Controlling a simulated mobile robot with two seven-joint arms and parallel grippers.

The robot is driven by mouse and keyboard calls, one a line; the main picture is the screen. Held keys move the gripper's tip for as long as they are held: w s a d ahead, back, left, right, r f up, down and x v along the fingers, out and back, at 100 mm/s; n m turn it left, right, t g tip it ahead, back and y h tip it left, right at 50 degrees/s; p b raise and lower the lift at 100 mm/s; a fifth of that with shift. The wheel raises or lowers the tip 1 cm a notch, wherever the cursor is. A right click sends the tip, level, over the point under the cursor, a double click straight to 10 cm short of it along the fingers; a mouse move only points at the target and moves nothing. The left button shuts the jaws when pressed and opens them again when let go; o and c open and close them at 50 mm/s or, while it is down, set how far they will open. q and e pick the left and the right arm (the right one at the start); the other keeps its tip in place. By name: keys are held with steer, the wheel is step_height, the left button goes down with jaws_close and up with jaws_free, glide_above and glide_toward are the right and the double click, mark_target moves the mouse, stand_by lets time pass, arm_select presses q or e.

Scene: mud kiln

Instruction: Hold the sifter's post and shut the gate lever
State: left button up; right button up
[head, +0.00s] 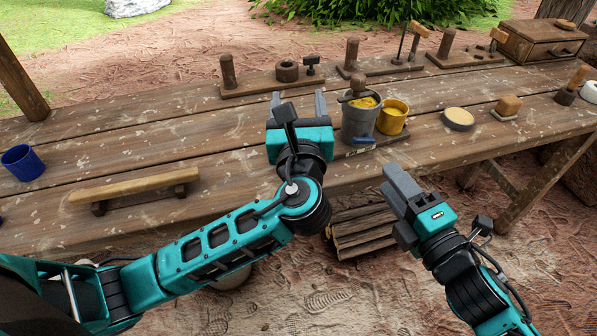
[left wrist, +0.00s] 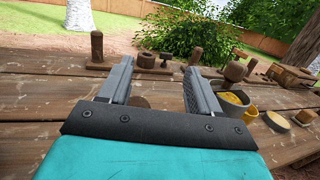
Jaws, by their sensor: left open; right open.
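A grey can (head: 359,124) with yellow stuff in it, which looks like the sifter, stands near the table's front edge. A wooden post with a knob (head: 357,84) rises at its back. A small blue piece (head: 361,139) shows low at its front; I cannot tell if this is the gate lever. The can also shows in the left wrist view (left wrist: 232,106), right of the fingers. My left gripper (head: 298,103) is open and empty, left of the can, pointing across the table. My right gripper (head: 398,207) is open and empty, below and right of the can, off the table's front edge.
A yellow cup (head: 393,118) stands against the can's right side. A round pad (head: 458,119) and a wooden block (head: 508,106) lie further right. Boards with posts (head: 270,84) line the back. A wooden rail (head: 135,186) and blue mug (head: 22,163) are at left.

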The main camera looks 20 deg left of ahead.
arm_select(q)
steer(key=s+d+f+g+y, duration=0.2)
steer(key=s+d+f, duration=0.2)
steer(key=s+f, duration=0.55)
steer(key=shift+n, duration=0.4)
steer(key=x, duration=0.3)
steer(key=r+x, duration=0.1)
steer(key=x, duration=0.7)
steer(key=shift+a+r, duration=0.2)
steer(key=shift+r, duration=0.2)
steer(key=shift+c, duration=0.4)
jaws_close()
